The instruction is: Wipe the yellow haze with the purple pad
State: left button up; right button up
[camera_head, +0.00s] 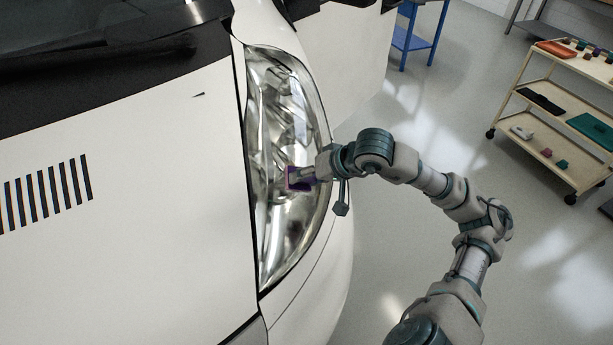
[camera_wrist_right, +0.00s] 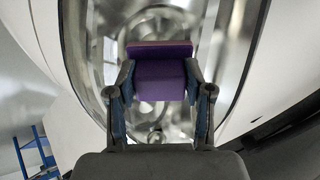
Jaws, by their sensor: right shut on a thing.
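The purple pad (camera_head: 297,179) is at the face of the white motorhome's headlight (camera_head: 283,215), near the middle of the lens. My right gripper (camera_head: 309,174) is shut on the pad; the right wrist view shows the purple block (camera_wrist_right: 160,78) between its two fingers (camera_wrist_right: 160,95). The pad's far face, with a reddish-purple edge, is toward the lens; whether it touches the lens I cannot tell. The lens (camera_wrist_right: 235,60) looks clear and shiny where it shows, and I make out no yellow haze. The area behind the pad is hidden. My left gripper is not in view.
The motorhome's white body (camera_head: 150,200) surrounds the headlight. A cream shelf cart (camera_head: 540,95) with colored items stands at the right. A blue stand (camera_head: 413,42) is at the back. The grey floor between them is clear.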

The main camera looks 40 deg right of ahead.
jog(key=shift+s+d+r+b, duration=0.1)
jog(key=shift+s+r+b, duration=0.1)
jog(key=shift+b, duration=0.1)
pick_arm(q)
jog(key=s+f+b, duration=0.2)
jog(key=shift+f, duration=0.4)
pick_arm(e)
jog(key=v, duration=0.5)
jog(key=shift+d, duration=0.2)
